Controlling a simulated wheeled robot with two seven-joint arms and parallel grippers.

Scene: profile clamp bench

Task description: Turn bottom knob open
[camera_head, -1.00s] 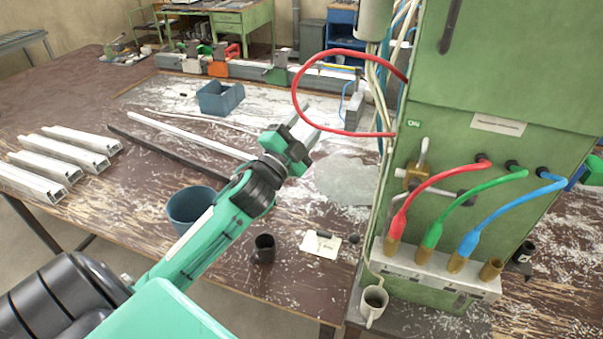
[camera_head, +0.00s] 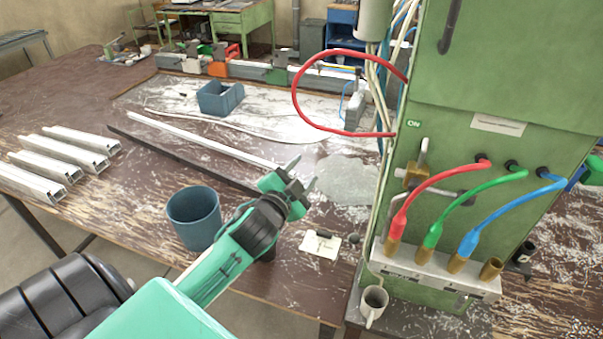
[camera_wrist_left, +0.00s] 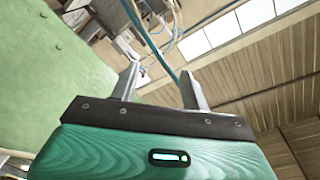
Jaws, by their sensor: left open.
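A brass valve (camera_head: 412,174) with an upright grey lever (camera_head: 422,152) sits on the front of the green cabinet (camera_head: 460,145). A second grey handle (camera_head: 396,203) shows below it, partly hidden by the red hose (camera_head: 438,184). I cannot tell clearly which part is the bottom knob. My left gripper (camera_head: 303,176) is open and empty above the table, left of the cabinet and apart from the valve. In the left wrist view its two fingers (camera_wrist_left: 160,80) stand apart with nothing between them. The right gripper is not seen.
Red, green (camera_head: 475,205) and blue (camera_head: 510,215) hoses cross the cabinet front into a metal manifold (camera_head: 437,272). A red loop hose (camera_head: 296,88) hangs at the cabinet's left side. A blue bin (camera_head: 193,222) and a white mug (camera_head: 373,304) stand nearby.

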